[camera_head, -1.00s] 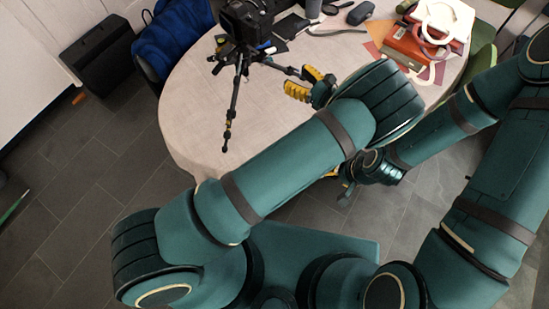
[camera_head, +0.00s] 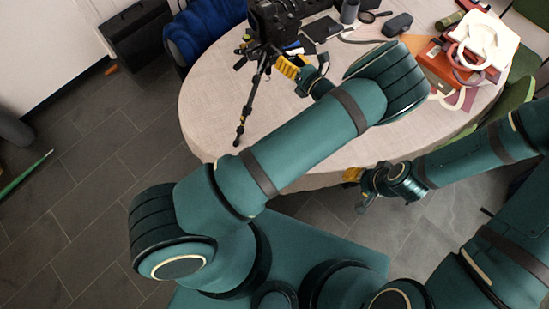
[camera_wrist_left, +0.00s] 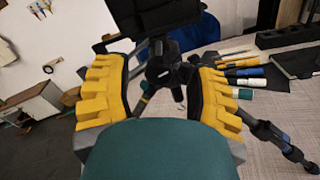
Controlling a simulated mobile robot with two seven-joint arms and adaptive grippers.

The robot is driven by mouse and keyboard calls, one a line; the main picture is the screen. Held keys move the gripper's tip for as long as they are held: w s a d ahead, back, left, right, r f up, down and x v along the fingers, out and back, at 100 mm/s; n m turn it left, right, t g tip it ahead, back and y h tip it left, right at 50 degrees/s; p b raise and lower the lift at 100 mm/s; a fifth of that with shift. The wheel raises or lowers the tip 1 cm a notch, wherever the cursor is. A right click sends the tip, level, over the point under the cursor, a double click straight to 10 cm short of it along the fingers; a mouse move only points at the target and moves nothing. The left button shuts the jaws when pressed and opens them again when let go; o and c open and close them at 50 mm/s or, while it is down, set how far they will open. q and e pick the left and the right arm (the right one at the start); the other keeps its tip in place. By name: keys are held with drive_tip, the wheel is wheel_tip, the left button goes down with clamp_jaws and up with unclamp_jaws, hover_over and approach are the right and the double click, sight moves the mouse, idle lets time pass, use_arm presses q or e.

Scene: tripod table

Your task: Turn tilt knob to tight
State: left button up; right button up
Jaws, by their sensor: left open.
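A black tripod (camera_head: 257,88) stands on the round table with a dark camera (camera_head: 280,18) on top. In the left wrist view the camera (camera_wrist_left: 155,14) is at the top and the tripod head (camera_wrist_left: 166,66) shows between the fingers. A small dark handle-like part points down there; I cannot tell which part is the tilt knob. My left gripper (camera_head: 288,66) is close beside the tripod head, its yellow fingers apart on either side of it in the left wrist view (camera_wrist_left: 158,72). My right gripper (camera_head: 358,178) is low, off the table's front edge; its opening is unclear.
The pale table (camera_head: 215,105) is clear at its front left. A white bag (camera_head: 487,40) and a red box (camera_head: 445,68) are at the right. Several pens (camera_wrist_left: 240,72) lie beside the tripod. A blue jacket (camera_head: 205,30) hangs on a chair behind.

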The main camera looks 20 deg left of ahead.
sight(282, 54)
use_arm(q)
drive_tip(key=x, duration=0.3)
drive_tip(key=shift+a, duration=0.25)
drive_tip(key=shift+f+n+b, duration=0.1)
drive_tip(key=shift+n+b, duration=0.45)
drive_tip(key=shift+n, duration=0.05)
drive_tip(key=shift+n+b, duration=0.35)
drive_tip(key=shift+n, duration=0.15)
drive_tip(key=n+b, duration=0.3)
drive_tip(key=n, duration=0.1)
drive_tip(key=shift+d+f+n+b, duration=0.1)
drive_tip(key=shift+d+n+b, duration=0.05)
drive_tip(key=shift+n+b, duration=0.25)
drive_tip(key=v, duration=1.4)
drive_tip(key=s+a+f+n+g+h, duration=0.2)
drive_tip(key=s+f+g+h, duration=0.1)
drive_tip(key=s+f, duration=0.2)
drive_tip(key=s+a+f+n+g+h, duration=0.1)
drive_tip(key=s+f+n+g+h, duration=0.2)
drive_tip(key=s+f, duration=0.3)
drive_tip(key=s+a+f+n+g+h, duration=0.2)
drive_tip(key=s+f+n+g+h, duration=0.1)
drive_tip(key=s+f+g, duration=0.2)
drive_tip(key=shift+s+a+f, duration=0.15)
drive_tip(key=shift+f, duration=0.55)
drive_tip(key=shift+s+a+f, duration=0.15)
drive_tip(key=shift+f, duration=0.55)
drive_tip(key=shift+s+d+f+n+g+h, duration=0.25)
drive_tip(key=shift+s+n+g+h, duration=0.05)
drive_tip(key=shift+s+h, duration=0.1)
